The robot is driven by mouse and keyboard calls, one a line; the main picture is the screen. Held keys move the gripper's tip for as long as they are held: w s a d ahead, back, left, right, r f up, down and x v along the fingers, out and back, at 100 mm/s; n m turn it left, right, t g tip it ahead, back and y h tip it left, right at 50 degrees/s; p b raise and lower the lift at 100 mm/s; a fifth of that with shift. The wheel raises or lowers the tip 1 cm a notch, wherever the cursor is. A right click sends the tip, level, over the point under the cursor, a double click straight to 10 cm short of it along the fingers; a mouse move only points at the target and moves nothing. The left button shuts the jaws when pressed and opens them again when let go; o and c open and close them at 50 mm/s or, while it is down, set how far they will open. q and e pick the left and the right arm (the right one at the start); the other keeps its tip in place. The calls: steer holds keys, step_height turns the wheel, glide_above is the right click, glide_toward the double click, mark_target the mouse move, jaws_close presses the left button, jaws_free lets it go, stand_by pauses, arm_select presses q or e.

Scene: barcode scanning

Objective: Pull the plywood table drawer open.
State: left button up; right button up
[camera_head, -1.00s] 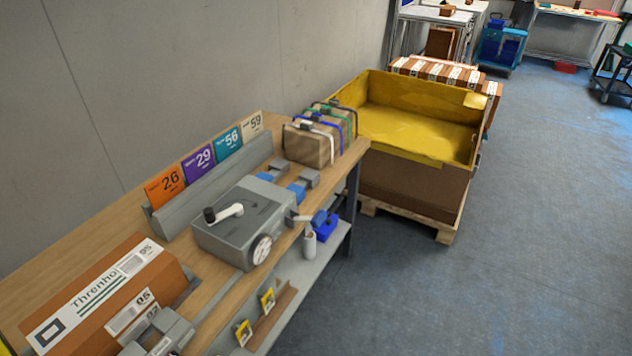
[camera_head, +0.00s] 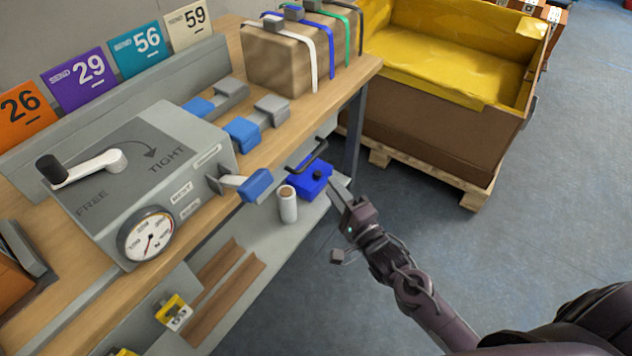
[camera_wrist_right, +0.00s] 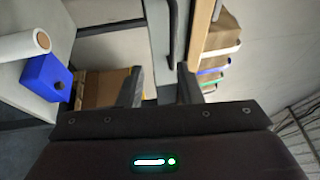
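The plywood table (camera_head: 345,82) has a light wooden top and fills the left of the head view. A black bar handle (camera_head: 308,157) sits on its front below the top edge; a dark bar (camera_wrist_right: 171,38), apparently this handle, shows ahead of the fingers in the wrist view. I cannot make out the drawer's outline or a gap around it. My right gripper (camera_head: 340,192) is just to the right of and below the handle, apart from it. In the wrist view its two fingers (camera_wrist_right: 158,80) are spread with nothing between them. My left gripper is out of view.
A blue container (camera_head: 311,180) and a white roll (camera_head: 288,206) stand on the lower shelf near my right gripper. A grey tension device (camera_head: 150,170) and strapped boxes (camera_head: 285,60) are on the tabletop. A yellow-lined crate (camera_head: 430,130) on a pallet stands behind; floor right is clear.

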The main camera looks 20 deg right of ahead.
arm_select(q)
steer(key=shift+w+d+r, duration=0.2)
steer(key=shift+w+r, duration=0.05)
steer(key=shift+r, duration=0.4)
arm_select(e)
steer(key=r+x, duration=0.2)
steer(key=x, duration=0.6)
steer(key=shift+s+a+t+y, duration=0.2)
steer(key=shift+t+y, duration=0.1)
steer(key=shift+c, duration=0.4)
jaws_close()
